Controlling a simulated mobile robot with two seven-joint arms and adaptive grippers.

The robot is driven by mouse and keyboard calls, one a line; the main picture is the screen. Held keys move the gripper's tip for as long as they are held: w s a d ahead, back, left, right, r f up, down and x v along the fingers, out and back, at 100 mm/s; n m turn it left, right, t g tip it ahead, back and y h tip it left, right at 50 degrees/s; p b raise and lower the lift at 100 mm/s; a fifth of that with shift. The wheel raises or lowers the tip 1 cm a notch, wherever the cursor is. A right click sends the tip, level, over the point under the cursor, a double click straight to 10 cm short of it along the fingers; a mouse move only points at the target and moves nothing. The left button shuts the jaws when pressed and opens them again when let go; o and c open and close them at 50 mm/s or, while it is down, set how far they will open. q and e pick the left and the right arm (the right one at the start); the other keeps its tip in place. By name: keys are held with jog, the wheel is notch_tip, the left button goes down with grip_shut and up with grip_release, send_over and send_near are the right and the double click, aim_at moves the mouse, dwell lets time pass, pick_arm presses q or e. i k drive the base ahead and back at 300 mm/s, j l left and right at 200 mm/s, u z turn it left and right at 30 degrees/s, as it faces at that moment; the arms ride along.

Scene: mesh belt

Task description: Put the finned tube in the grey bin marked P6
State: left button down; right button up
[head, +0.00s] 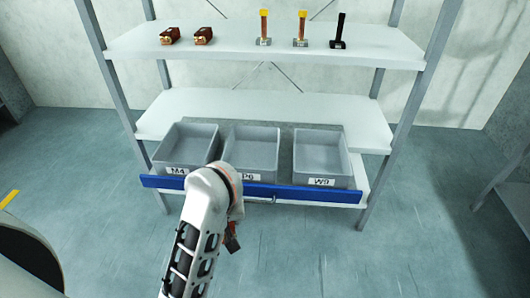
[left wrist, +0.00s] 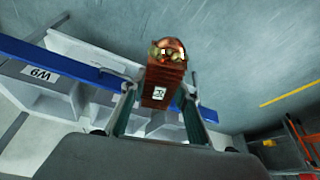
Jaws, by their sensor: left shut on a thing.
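The finned tube (left wrist: 165,75) is a reddish-brown ridged piece with a shiny copper end and a small white label. My left gripper (left wrist: 158,112) is shut on it, one finger on each side. In the head view my left gripper (head: 232,238) is mostly hidden behind my wrist, low in front of the blue rail and outside the bins. The grey bin P6 (head: 252,151) is the middle one of three on the lower shelf. My wrist covers part of its front and label. My right gripper is not in view.
Grey bin M4 (head: 187,146) stands left of P6 and grey bin W9 (head: 320,155) right; all three look empty. A blue rail (head: 300,194) runs along their front. The shelf above (head: 350,125) is bare. The top shelf (head: 130,45) holds several parts, two reddish-brown.

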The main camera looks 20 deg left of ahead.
aim_at(252, 166)
jog(key=i+l, duration=0.4)
jog(key=i, duration=0.2)
jog(key=i+l, duration=0.35)
jog(key=i, duration=0.25)
jog(key=i+l+u, duration=0.1)
jog(key=i+l, duration=0.3)
jog(key=i, duration=0.15)
jog(key=i+l+u, duration=0.1)
jog(key=u, duration=1)
